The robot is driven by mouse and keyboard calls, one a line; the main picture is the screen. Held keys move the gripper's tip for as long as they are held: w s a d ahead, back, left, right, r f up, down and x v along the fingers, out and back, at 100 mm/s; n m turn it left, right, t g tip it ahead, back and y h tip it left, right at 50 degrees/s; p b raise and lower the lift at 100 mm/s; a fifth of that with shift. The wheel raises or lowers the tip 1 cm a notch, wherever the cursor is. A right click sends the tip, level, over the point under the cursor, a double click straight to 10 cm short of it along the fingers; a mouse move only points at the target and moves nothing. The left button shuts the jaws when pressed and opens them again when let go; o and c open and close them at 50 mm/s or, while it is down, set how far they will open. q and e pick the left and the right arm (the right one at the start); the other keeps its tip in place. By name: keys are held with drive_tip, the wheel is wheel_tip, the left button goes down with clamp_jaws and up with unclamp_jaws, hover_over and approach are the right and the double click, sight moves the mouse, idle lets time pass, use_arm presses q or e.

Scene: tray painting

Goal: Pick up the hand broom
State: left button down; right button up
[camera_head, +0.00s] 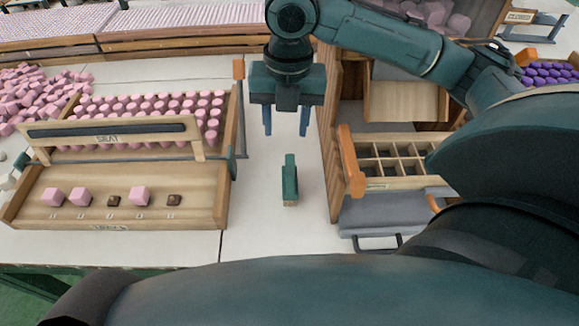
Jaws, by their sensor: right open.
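The hand broom (290,182) is a small green piece with a pale lower edge. It stands on the white table in the gap between the wooden tray on the left and the compartment box on the right. My right gripper (286,131) is above and behind the broom in the picture, with its two blue fingers pointing down. The fingers are apart with nothing between them, and they do not touch the broom. My left gripper is not in view.
A wooden tray (120,217) with pink pieces and a raised bar stands at the left. A wooden compartment box (347,160) with an orange corner is close on the right. Loose pink pieces (40,92) lie at the far left. The table (262,225) around the broom is clear.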

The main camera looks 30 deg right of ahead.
sight(290, 159)
drive_tip(key=shift+s+d+f+n, duration=0.1)
drive_tip(key=shift+d+f+n, duration=0.15)
drive_tip(key=shift+d, duration=0.35)
wheel_tip(290, 159, down, 7)
drive_tip(key=shift+a+r+b, duration=0.1)
drive_tip(key=shift+r+b, duration=0.05)
drive_tip(key=shift+b, duration=0.55)
drive_tip(key=f, duration=0.5)
drive_tip(key=shift+s+a+b, duration=0.2)
drive_tip(key=shift+a+b, duration=0.05)
drive_tip(key=shift+b, duration=0.1)
clamp_jaws()
